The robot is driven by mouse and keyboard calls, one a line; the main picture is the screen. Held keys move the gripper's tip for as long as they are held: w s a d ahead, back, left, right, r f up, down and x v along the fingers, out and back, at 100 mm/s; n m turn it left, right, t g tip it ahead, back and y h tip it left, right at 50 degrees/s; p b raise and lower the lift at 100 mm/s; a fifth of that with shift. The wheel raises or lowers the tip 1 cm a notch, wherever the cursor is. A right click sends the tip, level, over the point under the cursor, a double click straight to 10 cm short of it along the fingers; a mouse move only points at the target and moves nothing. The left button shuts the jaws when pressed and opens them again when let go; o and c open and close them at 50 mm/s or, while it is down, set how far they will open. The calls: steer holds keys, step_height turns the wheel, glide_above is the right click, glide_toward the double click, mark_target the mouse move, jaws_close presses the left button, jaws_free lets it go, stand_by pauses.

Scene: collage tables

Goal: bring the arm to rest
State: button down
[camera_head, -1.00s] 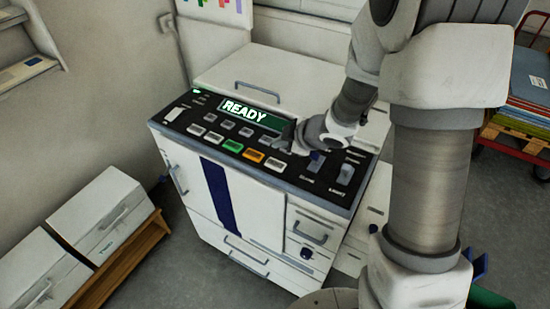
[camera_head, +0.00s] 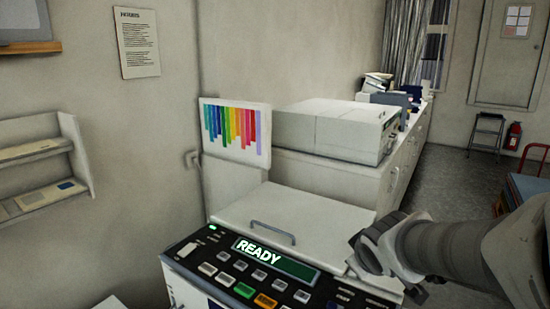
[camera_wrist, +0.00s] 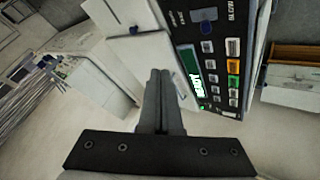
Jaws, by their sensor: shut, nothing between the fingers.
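My gripper (camera_wrist: 160,75) shows in the wrist view with its two grey fingers side by side and together, holding nothing. Beyond the fingers is the grey-and-white machine with its black control panel (camera_wrist: 208,72). In the head view, the panel (camera_head: 225,272) has a green READY display and rows of buttons, one green and one orange. My arm (camera_head: 435,245) comes in from the right, in front of the panel's right end. The fingers cannot be made out clearly in the head view.
The machine's pale lid (camera_head: 300,220) is closed behind the panel. A colour-striped board (camera_head: 236,132) stands behind it, near a white boxy device (camera_head: 335,130) on a long counter. A wall shelf (camera_head: 40,165) is at left. Open floor (camera_head: 455,185) lies at the right.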

steer(key=s+a+r+m+g+y, duration=0.1)
steer(key=s+a+r+m+g, duration=0.2)
steer(key=s, duration=1.5)
steer(key=m, duration=0.3)
steer(key=shift+r+y, duration=0.15)
steer(key=shift+y, duration=0.15)
steer(key=shift+s, duration=0.1)
